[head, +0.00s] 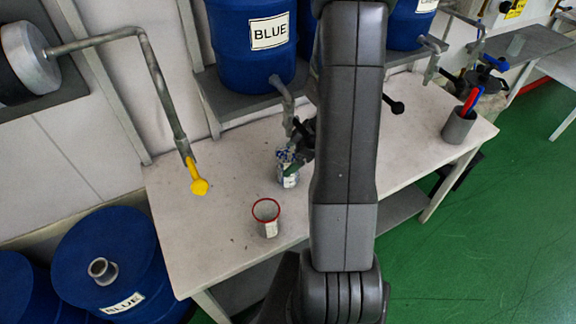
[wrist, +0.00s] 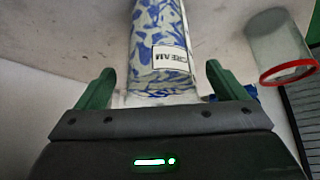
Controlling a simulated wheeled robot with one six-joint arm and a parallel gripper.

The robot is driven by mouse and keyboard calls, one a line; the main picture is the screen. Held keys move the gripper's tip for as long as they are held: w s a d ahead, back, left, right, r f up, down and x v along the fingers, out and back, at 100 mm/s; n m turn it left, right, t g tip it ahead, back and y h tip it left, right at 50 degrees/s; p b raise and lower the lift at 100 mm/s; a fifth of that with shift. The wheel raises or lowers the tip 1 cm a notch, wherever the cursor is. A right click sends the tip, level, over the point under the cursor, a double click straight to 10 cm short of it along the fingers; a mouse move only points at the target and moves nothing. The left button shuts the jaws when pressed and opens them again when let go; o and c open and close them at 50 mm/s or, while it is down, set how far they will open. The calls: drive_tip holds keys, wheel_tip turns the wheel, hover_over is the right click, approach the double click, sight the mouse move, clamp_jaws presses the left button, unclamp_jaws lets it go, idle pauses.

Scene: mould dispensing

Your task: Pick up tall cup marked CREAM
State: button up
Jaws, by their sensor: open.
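The tall cup marked CREAM (wrist: 160,45) has a blue and pale pattern and a white label. In the wrist view it stands between the two green fingers of my gripper (wrist: 153,88), with a gap on each side. My gripper is open around it. In the head view the cup (head: 288,178) is on the white table, partly hidden by my gripper (head: 298,160) and arm.
A clear cup with a red rim (head: 267,218) stands close by on the table (head: 215,240); it also shows in the wrist view (wrist: 283,48). A yellow-handled tap (head: 198,186) hangs at left. A BLUE barrel (head: 250,60) stands behind. A grey pot (head: 458,128) holds tools at right.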

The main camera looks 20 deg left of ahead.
drive_tip(key=shift+a+f, duration=0.15)
drive_tip(key=shift+f, duration=0.1)
clamp_jaws()
drive_tip(key=shift+b, duration=0.6)
